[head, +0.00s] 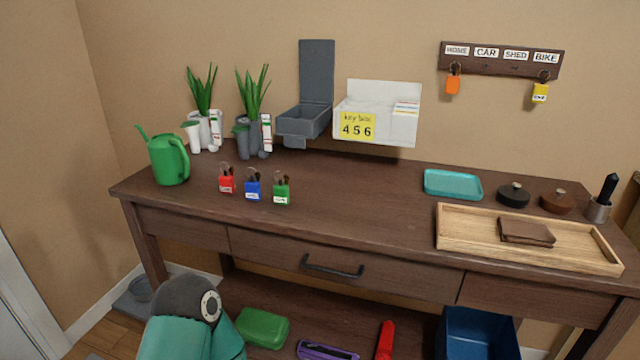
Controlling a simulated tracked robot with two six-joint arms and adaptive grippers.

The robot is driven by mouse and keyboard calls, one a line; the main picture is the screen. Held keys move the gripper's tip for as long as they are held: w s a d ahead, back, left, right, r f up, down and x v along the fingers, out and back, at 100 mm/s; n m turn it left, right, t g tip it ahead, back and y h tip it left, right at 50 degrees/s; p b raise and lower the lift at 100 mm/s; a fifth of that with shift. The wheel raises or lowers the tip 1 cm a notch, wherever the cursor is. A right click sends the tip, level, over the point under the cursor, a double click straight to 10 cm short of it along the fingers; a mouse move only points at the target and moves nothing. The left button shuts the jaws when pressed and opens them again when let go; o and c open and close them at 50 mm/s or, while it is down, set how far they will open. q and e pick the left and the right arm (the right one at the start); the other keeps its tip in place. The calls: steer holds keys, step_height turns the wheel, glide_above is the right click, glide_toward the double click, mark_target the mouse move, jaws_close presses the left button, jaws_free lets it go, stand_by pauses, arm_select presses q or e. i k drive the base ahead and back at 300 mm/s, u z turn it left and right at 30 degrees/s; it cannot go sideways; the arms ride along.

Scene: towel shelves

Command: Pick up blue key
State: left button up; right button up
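The blue key (252,187) lies on the dark wooden table, toward its left part. It has a blue tag with a white label and a dark metal key and ring at its top. A red-tagged key (227,181) is just to its left and a green-tagged key (281,190) just to its right, with small gaps between them. A grey and teal part of an arm shows at the bottom left, below the table front. No gripper fingers show in the head view.
A green watering can (170,160) and potted plants stand behind and left. An open grey key box (303,122) and a white organiser (380,112) are on the wall. At right are a teal tray (453,184) and a wooden tray (470,251). The table's middle is clear.

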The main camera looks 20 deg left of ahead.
mark_target(253, 189)
steer(key=z, duration=0.25)
steer(key=i, duration=0.25)
steer(key=z, duration=2.25)
steer(key=k, duration=1.55)
steer(key=u, duration=0.8)
steer(key=k, duration=0.85)
steer(key=u, duration=1)
steer(key=i, duration=0.5)
steer(key=u, duration=0.1)
